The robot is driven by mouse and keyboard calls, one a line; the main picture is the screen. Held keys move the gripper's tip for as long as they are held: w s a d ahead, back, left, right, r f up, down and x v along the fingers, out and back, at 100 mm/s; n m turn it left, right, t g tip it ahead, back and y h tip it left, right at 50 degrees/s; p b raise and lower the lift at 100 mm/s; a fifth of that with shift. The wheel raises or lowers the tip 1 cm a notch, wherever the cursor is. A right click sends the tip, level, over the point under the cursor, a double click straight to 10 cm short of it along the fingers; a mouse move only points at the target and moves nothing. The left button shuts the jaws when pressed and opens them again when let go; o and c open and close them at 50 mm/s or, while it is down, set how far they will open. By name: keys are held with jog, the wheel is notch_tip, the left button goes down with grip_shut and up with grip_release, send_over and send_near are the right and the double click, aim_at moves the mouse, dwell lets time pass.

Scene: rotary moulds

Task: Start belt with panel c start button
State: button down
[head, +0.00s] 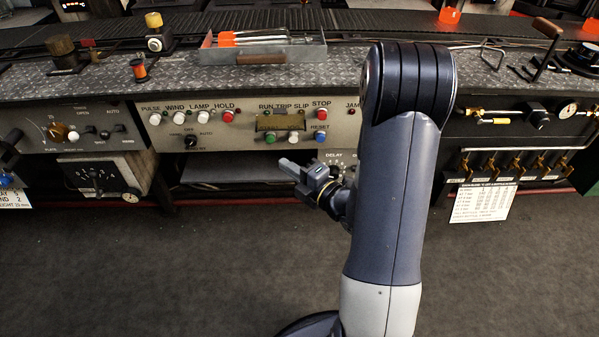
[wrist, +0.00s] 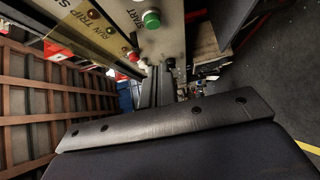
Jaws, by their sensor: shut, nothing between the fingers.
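The grey control panel (head: 240,112) in the middle of the head view carries lamps and buttons marked RUN, TRIP, SLIP, STOP and RESET. A green button (head: 270,139) sits low on it, below the yellowish display. In the wrist view the green button (wrist: 152,19) shows near the top, beside the word START. I cannot read a panel letter. My gripper (head: 288,165) is shut and empty, just below and right of the green button in the head view, apparently apart from it. In the wrist view its dark body (wrist: 165,124) fills the bottom and hides what lies behind.
A red STOP button (head: 321,114) and a blue RESET button (head: 320,136) are right of the green one. A metal tray (head: 262,55) with tools stands on the bench above. Another panel (head: 85,132) is at left. The floor in front is clear.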

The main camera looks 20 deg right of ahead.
aim_at(270, 139)
jog(key=w, duration=0.7)
jog(key=shift+w+a, duration=0.35)
